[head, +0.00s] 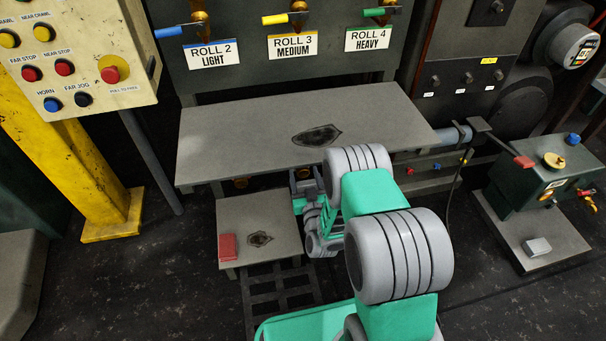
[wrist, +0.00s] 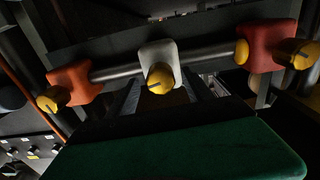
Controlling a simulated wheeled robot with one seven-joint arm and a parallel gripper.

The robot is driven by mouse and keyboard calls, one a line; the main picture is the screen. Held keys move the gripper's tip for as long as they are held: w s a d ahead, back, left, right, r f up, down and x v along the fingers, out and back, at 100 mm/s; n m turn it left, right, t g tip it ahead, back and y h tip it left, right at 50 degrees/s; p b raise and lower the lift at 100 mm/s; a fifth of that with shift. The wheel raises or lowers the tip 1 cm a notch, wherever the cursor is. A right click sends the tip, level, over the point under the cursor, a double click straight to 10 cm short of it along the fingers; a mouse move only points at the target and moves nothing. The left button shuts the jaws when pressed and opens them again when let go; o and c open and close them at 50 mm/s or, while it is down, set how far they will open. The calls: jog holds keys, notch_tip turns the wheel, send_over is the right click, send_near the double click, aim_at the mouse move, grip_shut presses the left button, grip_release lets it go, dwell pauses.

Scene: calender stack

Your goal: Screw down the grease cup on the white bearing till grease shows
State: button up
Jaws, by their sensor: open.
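In the wrist view, the white bearing (wrist: 160,53) sits mid-shaft between an orange bearing and a red one. Its yellow grease cup (wrist: 160,77) faces me, with a dark line across its cap. I see no grease at the bearing. My gripper (wrist: 165,92) is open and empty, its dark fingers reaching up on either side of the cup's line of view; how far short of the cup they stop I cannot tell. In the head view my gripper (head: 304,184) is below the bench's front edge, partly hidden by my arm; the white bearing is hidden there.
The orange bearing (wrist: 75,84) and red bearing (wrist: 271,37) carry similar yellow cups. A grey bench top (head: 240,135) overhangs my gripper. A low side table (head: 275,212) with a red block (head: 228,247) stands left of it. A green pump box (head: 540,175) stands at right.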

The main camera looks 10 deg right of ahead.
jog(key=shift+w, duration=0.55)
grip_shut()
